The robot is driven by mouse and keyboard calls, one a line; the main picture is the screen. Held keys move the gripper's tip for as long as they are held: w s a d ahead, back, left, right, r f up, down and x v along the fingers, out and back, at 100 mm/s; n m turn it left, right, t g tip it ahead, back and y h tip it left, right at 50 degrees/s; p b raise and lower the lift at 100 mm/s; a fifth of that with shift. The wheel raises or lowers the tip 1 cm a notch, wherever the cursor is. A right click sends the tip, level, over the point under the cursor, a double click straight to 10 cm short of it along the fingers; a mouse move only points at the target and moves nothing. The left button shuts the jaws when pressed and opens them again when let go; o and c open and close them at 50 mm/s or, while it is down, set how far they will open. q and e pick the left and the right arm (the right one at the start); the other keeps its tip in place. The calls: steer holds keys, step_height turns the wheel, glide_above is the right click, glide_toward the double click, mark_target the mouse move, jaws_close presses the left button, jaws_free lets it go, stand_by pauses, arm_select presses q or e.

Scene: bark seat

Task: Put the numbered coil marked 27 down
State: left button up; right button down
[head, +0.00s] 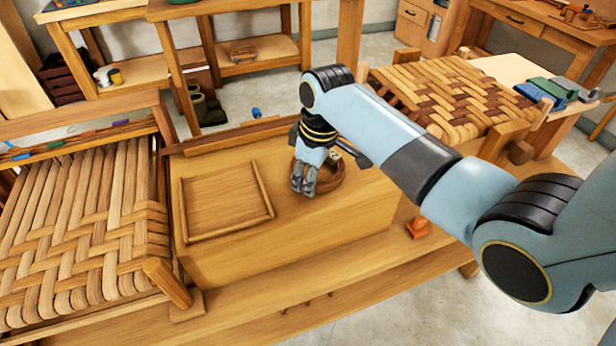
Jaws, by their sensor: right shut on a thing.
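The numbered coil (331,181) is a brown ring at the right part of the wooden bench top, partly hidden behind my right gripper. A small pale tag shows at its upper edge, but its number is too small to read. My right gripper (303,188) points down at the coil's left side and is shut on it. The coil looks at or just above the bench surface; I cannot tell whether it touches. My left gripper does not show.
A shallow wooden frame (265,188) lies on the bench (290,240) left of the coil. A woven bark seat (75,225) stands at the left, another woven seat (455,95) at the back right. An orange object (418,228) sits on the lower ledge. The bench front is clear.

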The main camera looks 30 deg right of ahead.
steer(key=c, duration=1.2)
jaws_free()
steer(key=shift+f, duration=0.1)
steer(key=r, duration=0.4)
steer(key=s+r, duration=0.1)
steer(key=r, duration=0.3)
steer(key=d+r, duration=0.1)
steer(key=r, duration=0.3)
steer(key=shift+s+r, duration=0.1)
steer(key=shift+s, duration=0.2)
